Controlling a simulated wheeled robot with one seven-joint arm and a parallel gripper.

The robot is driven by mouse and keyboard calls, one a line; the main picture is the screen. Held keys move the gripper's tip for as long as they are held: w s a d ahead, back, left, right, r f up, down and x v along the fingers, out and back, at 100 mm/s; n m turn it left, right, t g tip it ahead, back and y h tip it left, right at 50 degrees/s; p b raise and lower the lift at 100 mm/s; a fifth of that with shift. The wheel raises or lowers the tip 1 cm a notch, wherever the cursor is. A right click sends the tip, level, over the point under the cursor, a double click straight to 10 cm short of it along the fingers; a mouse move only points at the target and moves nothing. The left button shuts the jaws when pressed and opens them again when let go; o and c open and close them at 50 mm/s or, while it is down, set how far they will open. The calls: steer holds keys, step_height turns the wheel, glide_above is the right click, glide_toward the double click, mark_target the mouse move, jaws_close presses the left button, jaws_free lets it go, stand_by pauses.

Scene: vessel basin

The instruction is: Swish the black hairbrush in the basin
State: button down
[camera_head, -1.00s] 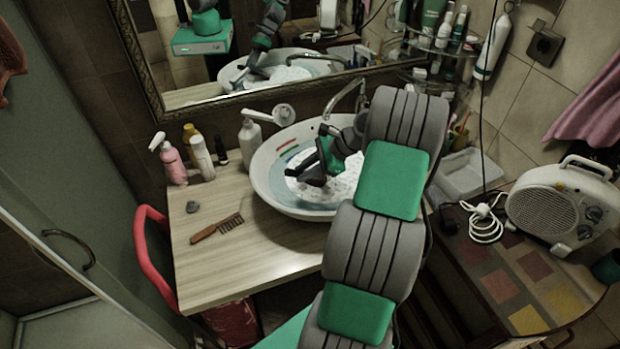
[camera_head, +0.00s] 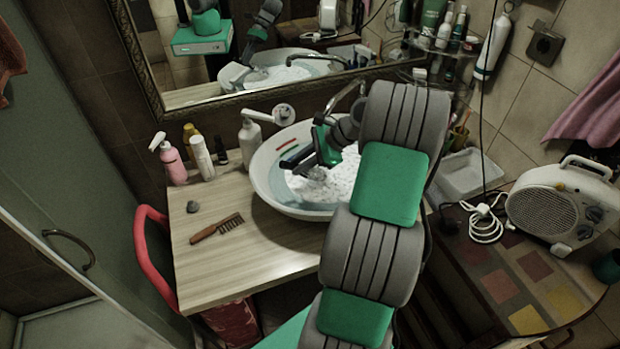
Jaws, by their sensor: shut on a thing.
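The white basin (camera_head: 262,185) stands on the wooden counter and holds water with white foam (camera_head: 335,185). My gripper (camera_head: 314,161) is over the left middle of the basin, inside its rim, and is shut on the black hairbrush (camera_head: 303,167). The brush shows only as a small dark shape at the fingertips, hard to part from the dark fingers. I cannot tell how deep it sits in the water. My arm hides the basin's right side.
A pink bottle (camera_head: 173,162), a white bottle (camera_head: 202,157) and a pump bottle (camera_head: 250,140) stand at the back left. The faucet (camera_head: 343,97) arches behind the basin. A fan heater (camera_head: 560,205) stands right.

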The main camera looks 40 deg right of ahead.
step_height(320, 180, up, 8)
steer(key=shift+r, duration=0.2)
stand_by(0.4)
stand_by(0.9)
steer(key=shift+r, duration=1.5)
